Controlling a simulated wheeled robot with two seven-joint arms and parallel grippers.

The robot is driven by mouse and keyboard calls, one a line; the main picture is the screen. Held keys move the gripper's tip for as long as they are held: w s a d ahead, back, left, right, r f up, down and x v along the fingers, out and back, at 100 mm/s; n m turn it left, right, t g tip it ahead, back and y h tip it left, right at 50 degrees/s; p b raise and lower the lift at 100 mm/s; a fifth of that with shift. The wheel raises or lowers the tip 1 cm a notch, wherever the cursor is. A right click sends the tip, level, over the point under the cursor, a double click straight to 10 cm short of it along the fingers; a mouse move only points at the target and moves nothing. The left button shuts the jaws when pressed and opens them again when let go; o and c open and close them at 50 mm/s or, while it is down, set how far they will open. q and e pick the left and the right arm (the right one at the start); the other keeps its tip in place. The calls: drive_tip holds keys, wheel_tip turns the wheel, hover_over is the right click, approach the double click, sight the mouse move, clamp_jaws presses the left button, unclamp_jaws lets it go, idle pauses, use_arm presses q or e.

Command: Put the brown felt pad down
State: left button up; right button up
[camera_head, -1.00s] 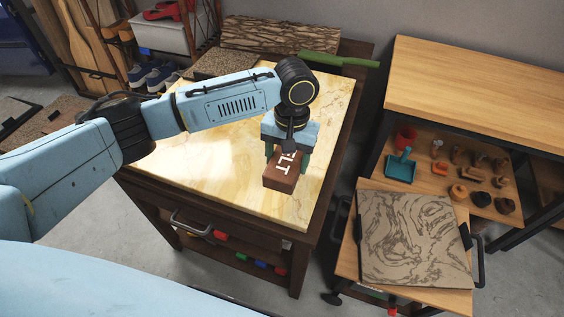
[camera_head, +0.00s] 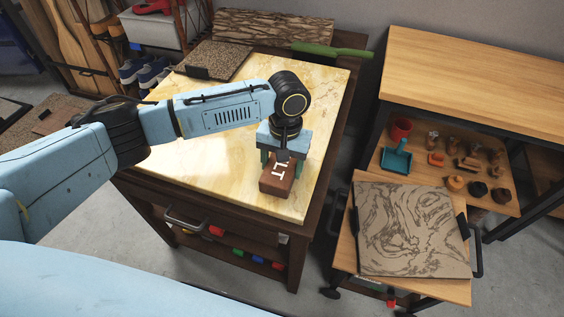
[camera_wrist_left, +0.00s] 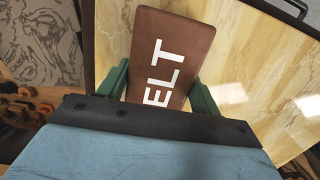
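The brown felt pad (camera_head: 278,180) is a brown block with white lettering on top. It is at the right front part of the yellow marble-like table top (camera_head: 215,165). My left gripper (camera_head: 283,162) is over the pad, with its green fingers on either side of it. In the left wrist view the pad (camera_wrist_left: 172,45) sits between the two green fingers, which appear to be against its sides. Whether the pad's underside touches the table top is hard to tell. My right gripper is not in view.
A dark tray with a brown speckled slab (camera_head: 215,60) and a green-handled tool (camera_head: 333,50) are at the back of the table. To the right, a wooden cart (camera_head: 345,260) bears a patterned board (camera_head: 410,225). The table top left of the pad is clear.

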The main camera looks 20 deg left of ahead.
use_arm(q)
drive_tip(key=o, duration=0.4)
drive_tip(key=shift+r, duration=0.1)
drive_tip(key=shift+r, duration=0.35)
drive_tip(key=r+p, duration=0.1)
drive_tip(key=r, duration=0.2)
drive_tip(key=w+r+p, duration=0.1)
drive_tip(key=r, duration=0.3)
drive_tip(key=r+p, duration=0.1)
drive_tip(key=r, duration=0.3)
drive_tip(key=shift+w+d+r+p, duration=0.15)
drive_tip(key=shift+d+p, duration=0.05)
drive_tip(key=shift+p, duration=0.15)
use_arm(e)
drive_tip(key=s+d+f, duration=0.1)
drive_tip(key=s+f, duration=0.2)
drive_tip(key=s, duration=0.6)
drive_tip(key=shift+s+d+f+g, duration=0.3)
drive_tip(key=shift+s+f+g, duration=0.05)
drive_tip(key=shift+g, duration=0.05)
